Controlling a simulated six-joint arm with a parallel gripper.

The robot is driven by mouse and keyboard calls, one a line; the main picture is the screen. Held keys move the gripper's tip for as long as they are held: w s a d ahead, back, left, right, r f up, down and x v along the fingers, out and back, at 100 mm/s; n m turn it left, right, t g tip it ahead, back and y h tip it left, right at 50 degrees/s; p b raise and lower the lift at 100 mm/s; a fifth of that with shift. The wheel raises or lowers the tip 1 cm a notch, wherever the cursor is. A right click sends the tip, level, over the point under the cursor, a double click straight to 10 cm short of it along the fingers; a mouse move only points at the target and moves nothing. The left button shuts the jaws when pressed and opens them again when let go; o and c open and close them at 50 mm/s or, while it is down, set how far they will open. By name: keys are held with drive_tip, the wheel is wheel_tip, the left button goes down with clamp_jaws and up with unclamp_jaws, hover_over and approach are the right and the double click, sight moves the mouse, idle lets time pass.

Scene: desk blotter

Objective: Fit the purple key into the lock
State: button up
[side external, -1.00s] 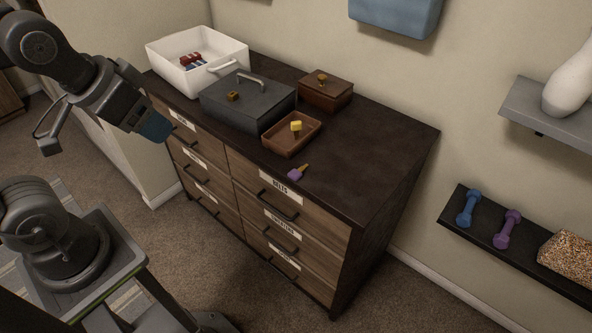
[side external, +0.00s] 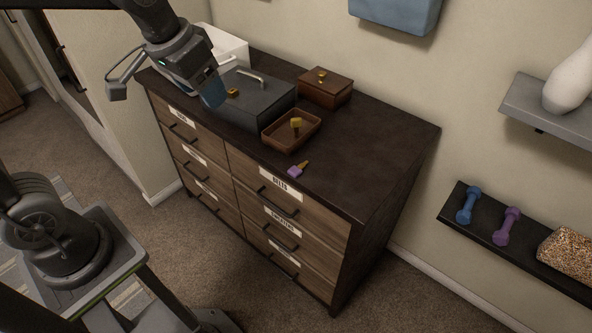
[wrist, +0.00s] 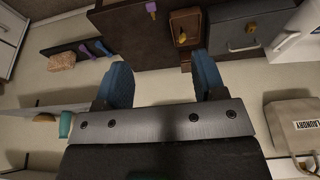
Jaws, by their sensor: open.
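The purple key (side external: 295,172) lies on the dresser top near its front edge, its brass-coloured shaft pointing back and right. It also shows in the wrist view (wrist: 151,8) near the top. A dark grey box (side external: 262,112) with a handle has a brass lock (side external: 233,92) on it. A brown wooden box (side external: 316,92) behind it also has a small brass piece (side external: 322,76); I cannot tell which lock is meant. My gripper (side external: 212,94) is above the front left of the grey box. In the wrist view its two blue fingers (wrist: 162,72) are wide apart with nothing between them.
A brown tray (side external: 274,145) holding a yellow-headed key (side external: 296,123) stands between the grey box and the purple key. A white bin (side external: 232,45) is at the back left, partly behind my arm. The dresser top (side external: 375,145) is clear on the right.

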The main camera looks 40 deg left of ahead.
drive_tip(key=w+d+f+g, duration=0.2)
drive_tip(key=w+f, duration=0.5)
drive_tip(key=w, duration=0.5)
drive_tip(key=g, duration=0.2)
hover_over(296, 169)
wheel_tip(296, 169, down, 9)
wheel_tip(296, 169, down, 14)
drive_tip(key=shift+f, duration=0.1)
drive_tip(key=c, duration=1)
